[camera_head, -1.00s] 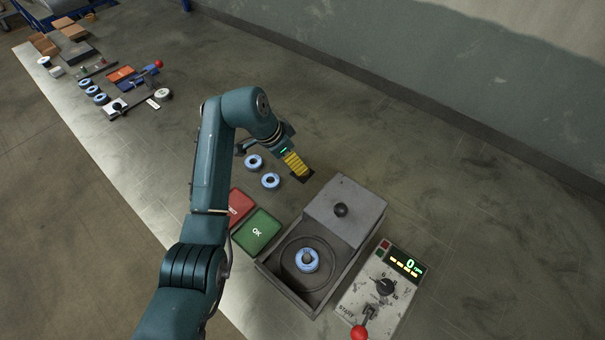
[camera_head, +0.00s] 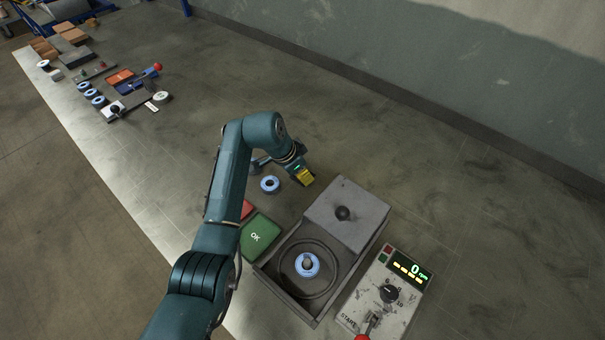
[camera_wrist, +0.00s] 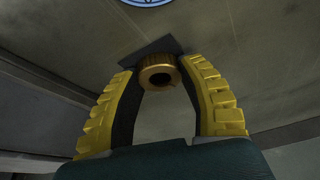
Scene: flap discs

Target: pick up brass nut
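The brass nut (camera_wrist: 157,72) shows in the wrist view as a short brass ring with a dark hole. It is between the tips of my gripper's two yellow ribbed fingers (camera_wrist: 159,75), with hardly any gap on either side. I cannot tell whether both fingers press on it. A dark square patch (camera_wrist: 155,47) shows right behind the nut; whether the nut rests on it or is just above it is unclear. In the head view my gripper (camera_head: 305,178) points down behind the grey box; the nut is hidden there.
A blue-ringed disc (camera_head: 270,184) lies left of my gripper. The grey box (camera_head: 318,310) with a knobbed lid (camera_head: 360,207) stands close in front, holding another disc (camera_head: 307,264). A control panel (camera_head: 370,300) is at right, a green OK tray (camera_head: 259,238) at left. The floor behind is clear.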

